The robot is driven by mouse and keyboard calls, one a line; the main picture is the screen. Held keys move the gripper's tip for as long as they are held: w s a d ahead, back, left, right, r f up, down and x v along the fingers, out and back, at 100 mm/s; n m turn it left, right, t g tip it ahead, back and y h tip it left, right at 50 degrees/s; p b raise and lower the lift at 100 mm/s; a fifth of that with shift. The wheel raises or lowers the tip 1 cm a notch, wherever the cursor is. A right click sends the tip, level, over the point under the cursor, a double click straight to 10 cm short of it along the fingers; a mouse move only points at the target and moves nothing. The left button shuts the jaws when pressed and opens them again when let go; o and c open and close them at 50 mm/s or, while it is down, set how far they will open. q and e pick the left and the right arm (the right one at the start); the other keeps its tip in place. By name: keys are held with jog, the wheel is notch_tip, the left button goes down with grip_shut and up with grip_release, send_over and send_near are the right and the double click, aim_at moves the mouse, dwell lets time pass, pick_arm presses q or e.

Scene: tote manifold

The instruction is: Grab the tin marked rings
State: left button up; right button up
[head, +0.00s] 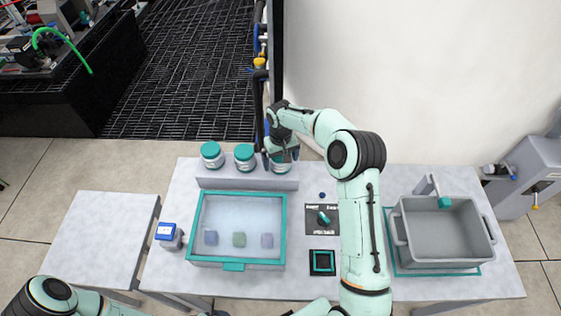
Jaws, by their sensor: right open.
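Three white tins with teal lids stand in a row on a low grey ledge (230,184) at the back of the table: a left tin (212,160), a middle tin (245,163) and a right tin (281,168). Their labels are too small to read, so I cannot tell which is marked rings. My right gripper (281,158) points down at the right tin, open, with its fingers around or just beside the tin's top; contact is unclear. The gripper partly hides that tin's lid. My left arm shows at the lower left, but its gripper is out of view.
A teal-rimmed tray (235,194) with three small blocks lies in front of the ledge. A grey bin (440,262) stands at the right. A blue-topped device (168,235) is left of the tray. A dark card (322,219) and a black square (322,262) lie mid-table.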

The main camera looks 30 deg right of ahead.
jog(key=c, duration=1)
jog(key=shift+c, duration=0.2)
jog(key=shift+r, duration=0.15)
